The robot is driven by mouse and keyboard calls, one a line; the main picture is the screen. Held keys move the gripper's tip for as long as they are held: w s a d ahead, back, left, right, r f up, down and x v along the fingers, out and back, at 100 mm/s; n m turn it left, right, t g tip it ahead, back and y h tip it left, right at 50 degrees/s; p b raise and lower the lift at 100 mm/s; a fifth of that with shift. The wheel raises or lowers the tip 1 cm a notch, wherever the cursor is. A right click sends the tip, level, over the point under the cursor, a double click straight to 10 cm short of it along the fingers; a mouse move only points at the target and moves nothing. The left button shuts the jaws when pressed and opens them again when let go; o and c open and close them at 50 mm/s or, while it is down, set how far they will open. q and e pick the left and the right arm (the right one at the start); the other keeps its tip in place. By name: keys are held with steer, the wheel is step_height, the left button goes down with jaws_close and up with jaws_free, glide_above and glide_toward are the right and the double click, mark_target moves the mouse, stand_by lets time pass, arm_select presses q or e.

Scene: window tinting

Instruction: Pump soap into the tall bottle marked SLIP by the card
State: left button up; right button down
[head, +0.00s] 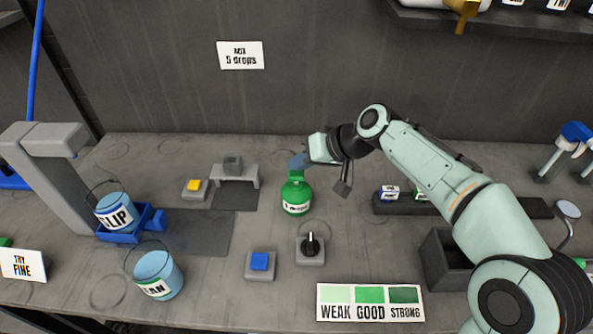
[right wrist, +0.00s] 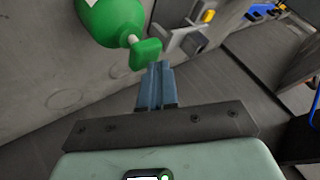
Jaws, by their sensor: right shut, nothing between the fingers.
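A green pump bottle (head: 296,197) stands mid-table with a pale label. My right gripper (head: 297,161) is at its top; its blue fingers are shut and empty. In the right wrist view the closed fingers (right wrist: 160,68) are right beside the green pump head (right wrist: 146,52); I cannot tell whether they touch. The green bottle body (right wrist: 108,18) is cut off at the top edge. A light blue pail marked SLIP (head: 115,212) sits in a blue holder (head: 131,237) beneath a grey stand (head: 55,140). I see no tall bottle marked SLIP. My left gripper is not in view.
A "MIX 5 drops" card (head: 240,55) is on the wall. A second pail (head: 157,274), yellow button (head: 195,187), blue button (head: 260,263), black knob (head: 310,246) and WEAK/GOOD/STRONG card (head: 370,302) surround the bottle. A "TRY FINE" card (head: 22,265) stands at left.

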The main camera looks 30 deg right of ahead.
mark_target(301, 172)
steer(key=shift+f+b, duration=0.5)
steer(key=shift+f, duration=0.25)
steer(key=shift+r, duration=0.15)
stand_by(0.4)
steer(key=shift+r+p, duration=1.1)
steer(key=shift+r, duration=0.1)
steer(key=shift+r, duration=0.15)
step_height(301, 172, up, 5)
steer(key=p, duration=0.4)
